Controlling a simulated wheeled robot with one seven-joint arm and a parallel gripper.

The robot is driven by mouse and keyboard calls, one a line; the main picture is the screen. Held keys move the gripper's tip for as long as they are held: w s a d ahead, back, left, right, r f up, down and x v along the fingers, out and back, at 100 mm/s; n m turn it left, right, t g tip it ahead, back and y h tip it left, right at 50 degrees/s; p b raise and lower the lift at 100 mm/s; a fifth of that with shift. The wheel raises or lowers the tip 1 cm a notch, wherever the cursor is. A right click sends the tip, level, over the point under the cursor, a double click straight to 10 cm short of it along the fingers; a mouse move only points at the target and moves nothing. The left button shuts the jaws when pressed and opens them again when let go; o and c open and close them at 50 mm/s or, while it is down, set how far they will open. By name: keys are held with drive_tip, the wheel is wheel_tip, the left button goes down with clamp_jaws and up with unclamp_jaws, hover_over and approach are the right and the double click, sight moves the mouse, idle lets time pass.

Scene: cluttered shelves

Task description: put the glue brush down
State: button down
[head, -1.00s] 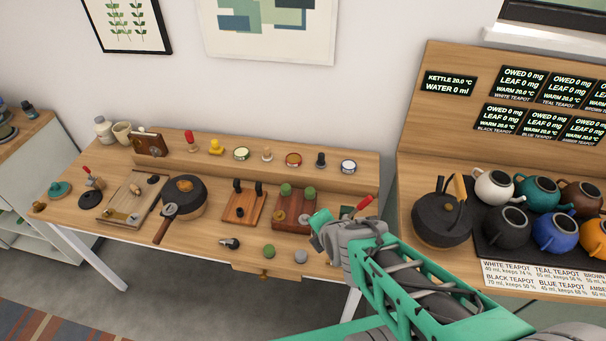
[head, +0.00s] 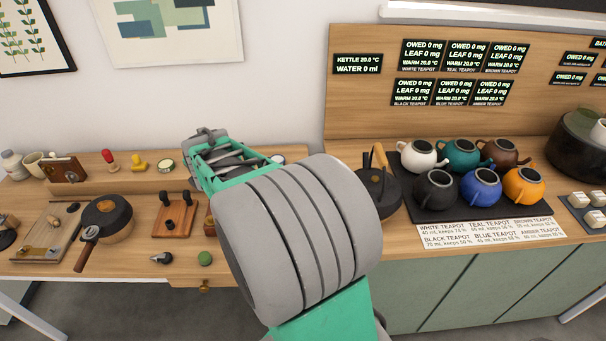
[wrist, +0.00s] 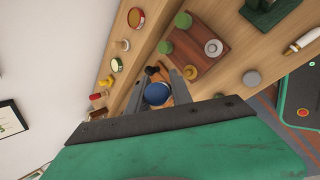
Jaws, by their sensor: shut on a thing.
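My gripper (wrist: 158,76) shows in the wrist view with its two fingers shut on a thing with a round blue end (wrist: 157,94). I take this to be the glue brush; the rest of it is hidden. The gripper is above the wooden bench, beside the brown board with green knobs (wrist: 214,66). A small wooden board with dark pegs (head: 166,226) stands on the bench in the head view. There my own arm hides the fingers and the held thing.
A raised back shelf holds a red stamp (head: 110,160), a yellow stamp (head: 138,163) and a tin (head: 166,165). A black kettle (head: 378,192) and several teapots stand right. Bare bench (head: 140,262) shows at the front.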

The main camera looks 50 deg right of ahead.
drive_tip(key=d+m+g+h+b, duration=0.2)
drive_tip(key=d+m+b, duration=0.3)
drive_tip(key=d, duration=2.1)
drive_tip(key=s+d+f, duration=0.1)
drive_tip(key=d+f, duration=0.2)
drive_tip(key=d, duration=0.1)
drive_tip(key=s+d+f+p, duration=0.1)
drive_tip(key=d+f, duration=0.2)
drive_tip(key=d, duration=0.1)
drive_tip(key=s+d+f+p, duration=0.1)
drive_tip(key=d+f, duration=0.2)
drive_tip(key=d, duration=0.1)
drive_tip(key=shift+s+f, duration=0.2)
drive_tip(key=shift+s, duration=0.1)
wheel_tip(320, 180, down, 3)
drive_tip(key=shift+r, duration=0.1)
drive_tip(key=shift+f+b, duration=0.35)
drive_tip(key=shift+f, duration=0.2)
drive_tip(key=shift+a+f, duration=0.1)
drive_tip(key=shift+f, duration=0.1)
